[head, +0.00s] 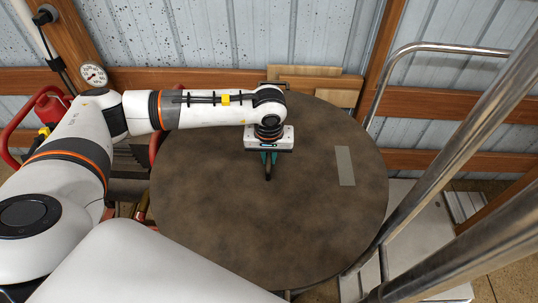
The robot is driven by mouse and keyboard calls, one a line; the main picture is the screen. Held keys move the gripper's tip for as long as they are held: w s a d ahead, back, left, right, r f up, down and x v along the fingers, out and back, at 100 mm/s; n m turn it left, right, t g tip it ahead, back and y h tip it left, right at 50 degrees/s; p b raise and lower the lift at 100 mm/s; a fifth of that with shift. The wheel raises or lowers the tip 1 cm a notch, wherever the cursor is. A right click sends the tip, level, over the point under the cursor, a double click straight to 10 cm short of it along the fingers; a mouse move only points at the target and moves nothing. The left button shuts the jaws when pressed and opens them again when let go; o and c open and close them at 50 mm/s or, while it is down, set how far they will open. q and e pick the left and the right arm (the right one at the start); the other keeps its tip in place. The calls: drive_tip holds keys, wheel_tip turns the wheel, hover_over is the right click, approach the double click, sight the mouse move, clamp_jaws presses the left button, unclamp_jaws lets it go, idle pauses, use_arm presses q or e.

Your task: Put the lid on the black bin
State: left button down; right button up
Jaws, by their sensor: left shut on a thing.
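A large round brown disc (225,225), which looks like the lid, fills the middle of the head view. It has a mottled surface and a pale grey strip (345,166) on its right side. A small dark handle-like piece (268,175) stands near its centre. Whether the disc rests on anything cannot be told. My right gripper is not in view.
Metal tube rails (450,150) run along the right side, near the disc's edge. A corrugated wall with wooden beams (425,160) stands behind. A red canister (52,108) and a gauge (93,75) are at the left. Boards (335,97) lean at the back.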

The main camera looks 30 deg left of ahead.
use_arm(q)
drive_tip(key=shift+w+f+b, duration=0.1)
drive_tip(key=shift+f+b, duration=0.65)
drive_tip(key=shift+b, duration=0.15)
